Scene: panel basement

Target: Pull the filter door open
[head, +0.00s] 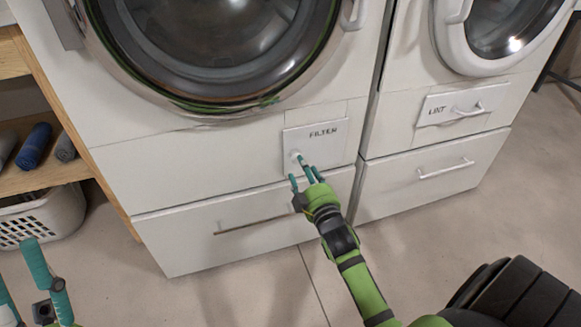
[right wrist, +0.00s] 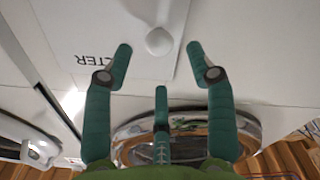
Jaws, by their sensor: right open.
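The filter door (head: 325,149) is a white panel marked FILTER below the left machine's round door, and it looks shut. Its small round white knob (head: 295,154) is near its left edge. In the right wrist view the door (right wrist: 110,25) appears upside down, with the knob (right wrist: 160,41) between the fingertips in the picture. My right gripper (head: 302,172) is open, with its teal fingers just in front of the knob and not closed on it. Whether a finger touches the knob I cannot tell. My left gripper (head: 20,268) is at the lower left, open and empty.
A drawer with a long handle (head: 255,226) is below the filter door. A second machine with a LINT panel (head: 463,103) stands to the right. A wooden shelf with rolled towels (head: 35,146) and a white basket (head: 42,217) are at left. The floor in front is clear.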

